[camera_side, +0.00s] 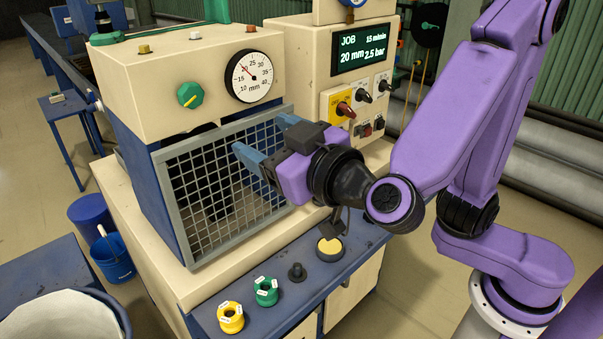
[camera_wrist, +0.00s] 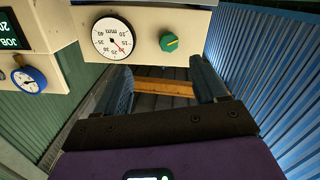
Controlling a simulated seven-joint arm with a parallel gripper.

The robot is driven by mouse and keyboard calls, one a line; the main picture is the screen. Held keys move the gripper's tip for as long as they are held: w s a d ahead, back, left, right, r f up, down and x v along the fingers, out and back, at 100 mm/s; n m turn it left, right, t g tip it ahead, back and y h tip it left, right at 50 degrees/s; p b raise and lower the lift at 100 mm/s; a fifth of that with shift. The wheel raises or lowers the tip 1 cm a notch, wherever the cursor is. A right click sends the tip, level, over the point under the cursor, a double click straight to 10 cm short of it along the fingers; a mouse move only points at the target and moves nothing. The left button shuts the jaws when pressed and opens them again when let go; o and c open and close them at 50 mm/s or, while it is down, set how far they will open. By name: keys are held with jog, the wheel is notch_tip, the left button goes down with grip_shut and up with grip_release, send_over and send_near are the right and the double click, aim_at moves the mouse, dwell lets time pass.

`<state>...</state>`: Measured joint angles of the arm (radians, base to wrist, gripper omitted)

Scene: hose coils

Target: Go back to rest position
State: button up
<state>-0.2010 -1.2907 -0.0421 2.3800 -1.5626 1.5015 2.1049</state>
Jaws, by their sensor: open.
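My gripper (camera_side: 258,140) is in front of the cream and blue machine (camera_side: 165,110), near the upper right of its wire mesh guard (camera_side: 225,175). Its two blue fingers are spread apart with nothing visible between them. In the wrist view the open fingers (camera_wrist: 165,88) frame a gap with an orange-brown bar behind. I cannot tell from the side view whether a finger touches the mesh frame. My purple arm reaches in from the right.
A dial gauge (camera_side: 250,76) and green knob (camera_side: 190,95) are above the guard. A control panel (camera_side: 350,80) stands behind my gripper.

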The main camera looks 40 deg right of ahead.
jog(key=s+d+f+n+g+h, duration=0.2)
jog(key=d+f+n+g, duration=0.1)
jog(key=d+f+g, duration=0.4)
jog(key=s+d+f+n+g+h, duration=0.25)
jog(key=d+f, duration=0.25)
jog(key=d, duration=0.4)
jog(key=s+d+f+n+g+y, duration=0.1)
jog(key=s+f+n+g+y, duration=0.1)
jog(key=s+g, duration=0.2)
jog(key=s+d+f+n+g+y, duration=0.2)
jog(key=s+n+g+y, duration=0.1)
jog(key=s, duration=0.7)
jog(key=shift+g, duration=0.35)
jog(key=shift+w+d+f+y, duration=0.1)
jog(key=shift+y, duration=0.15)
dwell(1.2)
